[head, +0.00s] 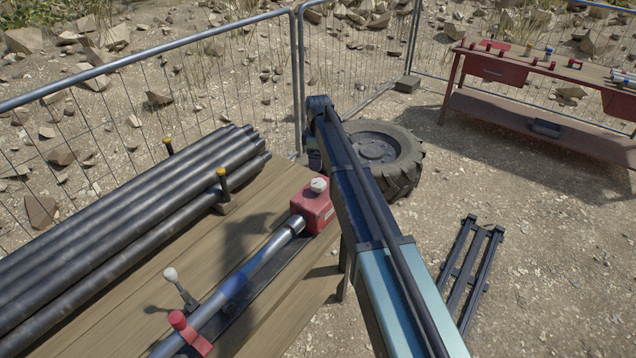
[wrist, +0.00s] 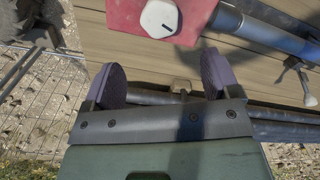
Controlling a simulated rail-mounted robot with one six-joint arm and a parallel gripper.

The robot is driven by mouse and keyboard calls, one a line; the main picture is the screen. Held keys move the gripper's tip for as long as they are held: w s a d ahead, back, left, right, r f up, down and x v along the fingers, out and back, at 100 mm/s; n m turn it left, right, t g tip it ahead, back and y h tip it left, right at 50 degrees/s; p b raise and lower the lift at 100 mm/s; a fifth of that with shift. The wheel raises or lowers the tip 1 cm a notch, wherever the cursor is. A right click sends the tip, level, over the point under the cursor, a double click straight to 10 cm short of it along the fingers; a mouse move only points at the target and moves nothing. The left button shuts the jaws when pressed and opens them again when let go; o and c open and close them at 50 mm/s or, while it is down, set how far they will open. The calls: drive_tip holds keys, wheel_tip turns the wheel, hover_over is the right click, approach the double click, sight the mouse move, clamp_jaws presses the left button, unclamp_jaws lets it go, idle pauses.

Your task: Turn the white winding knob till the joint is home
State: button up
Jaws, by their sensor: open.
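The white winding knob (head: 319,184) sits on top of a red box (head: 312,208) at the far end of the bench. In the wrist view the knob (wrist: 160,17) is at the top edge, with a short dark mark on its face. A silver-blue rod (head: 230,287) runs to the red box through a bright collar (head: 294,225); whether the joint is fully closed I cannot tell. My gripper (wrist: 162,78) is open and empty, its two dark pads apart. The knob lies beyond the fingertips, not between them. In the head view my arm hides most of the gripper.
Several dark pipes (head: 130,205) lie on the left of the wooden bench (head: 250,235), held by yellow-topped posts. A white-knobbed lever (head: 171,275) and a red clamp (head: 188,335) stand near the rod. A wheel (head: 378,155), mesh fence (head: 190,80) and red table (head: 540,120) are beyond.

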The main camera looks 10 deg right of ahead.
sight(318, 182)
wheel_tip(318, 182, down, 10)
drive_tip(key=b, duration=0.9)
drive_tip(key=shift+f+b, duration=0.25)
drive_tip(key=shift+b, duration=0.05)
drive_tip(key=shift+r, duration=0.1)
drive_tip(key=c, duration=0.9)
